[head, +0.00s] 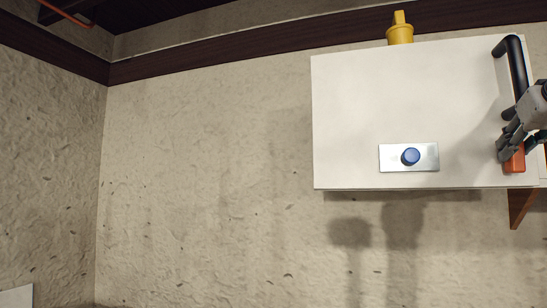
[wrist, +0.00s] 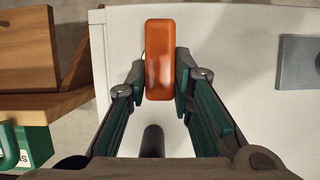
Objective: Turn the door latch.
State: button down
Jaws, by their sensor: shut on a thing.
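The orange door latch (head: 515,163) is at the lower right corner of a white cabinet door (head: 400,95) in the head view, partly covered by my gripper (head: 508,150). In the wrist view the latch (wrist: 158,50) is an orange block with its long side running up the picture. My gripper's two fingers (wrist: 160,88) are shut on its lower part, one on each side. The latch's pivot cannot be made out. A black bar handle (head: 517,70) is above the latch in the head view. Its dark end (wrist: 152,142) seems to show between the fingers in the wrist view.
A metal plate with a blue knob (head: 410,156) is on the door, left of the latch. A yellow object (head: 400,30) stands on top. Wooden boards (wrist: 45,65) and a green object (wrist: 32,145) are left in the wrist view. The wall left of the cabinet is clear.

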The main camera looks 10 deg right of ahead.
dwell(0.3)
jog(key=shift+s+d+m+t+y+p, duration=0.15)
jog(key=shift+m+t+y+p, duration=0.15)
jog(key=shift+m+p, duration=0.25)
jog(key=shift+s+d+m+t+y+p, duration=0.1)
jog(key=shift+m+t+y+p, duration=0.1)
jog(key=shift+m+y+p, duration=0.35)
jog(key=m+t, duration=0.1)
jog(key=m, duration=0.1)
jog(key=m+t+y, duration=0.1)
jog(key=m, duration=0.1)
jog(key=d+f+m+t+y, duration=0.1)
jog(key=m, duration=0.1)
jog(key=shift+s+f+m, duration=0.1)
jog(key=shift+s+m, duration=0.05)
jog(key=shift+m, duration=0.25)
jog(key=m+t+b, duration=0.1)
jog(key=m, duration=0.1)
jog(key=m+t, duration=0.1)
jog(key=m, duration=0.1)
jog(key=shift+s+f+y+b, duration=0.1)
jog(key=shift+f+y+b, duration=0.15)
jog(key=shift+f+b, duration=0.1)
jog(key=c, duration=1.4)
grip_release()
